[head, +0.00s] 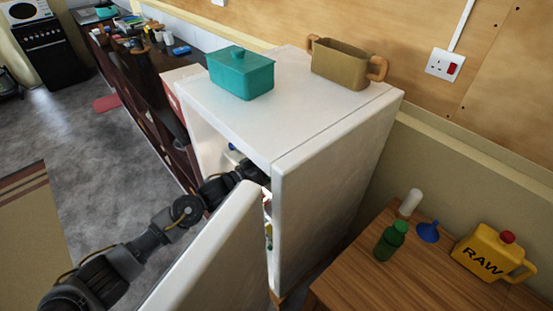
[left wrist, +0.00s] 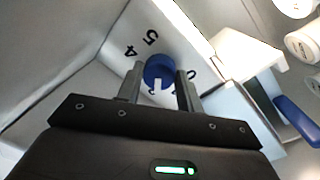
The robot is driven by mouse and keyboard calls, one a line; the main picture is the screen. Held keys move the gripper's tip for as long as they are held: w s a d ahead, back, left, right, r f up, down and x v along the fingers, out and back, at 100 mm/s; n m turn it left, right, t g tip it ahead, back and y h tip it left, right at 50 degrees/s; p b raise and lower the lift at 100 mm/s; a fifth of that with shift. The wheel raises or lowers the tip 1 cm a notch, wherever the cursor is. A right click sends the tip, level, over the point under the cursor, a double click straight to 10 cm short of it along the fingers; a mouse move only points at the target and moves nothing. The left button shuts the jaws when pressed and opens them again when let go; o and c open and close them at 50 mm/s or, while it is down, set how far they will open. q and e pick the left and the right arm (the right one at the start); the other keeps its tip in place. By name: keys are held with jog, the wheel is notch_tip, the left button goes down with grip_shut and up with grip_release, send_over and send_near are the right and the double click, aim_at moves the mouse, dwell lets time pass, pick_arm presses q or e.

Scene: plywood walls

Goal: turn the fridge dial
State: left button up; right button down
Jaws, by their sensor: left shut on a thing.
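The fridge (head: 290,135) is white, and its door (head: 215,250) stands open in the head view. My left arm reaches past the door into the fridge, and its gripper is hidden inside there. In the left wrist view my left gripper (left wrist: 160,76) is shut on a round blue dial (left wrist: 159,68), one finger on each side. The dial has a white mark on its near side. Its light panel shows 4 and 5 to the upper left and a partly hidden digit to the right. My right gripper is in neither view.
A teal lidded pot (head: 241,75) and a brown two-handled pot (head: 343,64) stand on the fridge. White containers (left wrist: 303,42) and a blue object (left wrist: 297,118) are at right in the wrist view. A wooden table (head: 375,285) holds a green bottle (head: 390,240) and yellow jug (head: 485,252).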

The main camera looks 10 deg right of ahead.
pick_arm(q)
jog(key=shift+n, duration=0.6)
jog(key=o, duration=1)
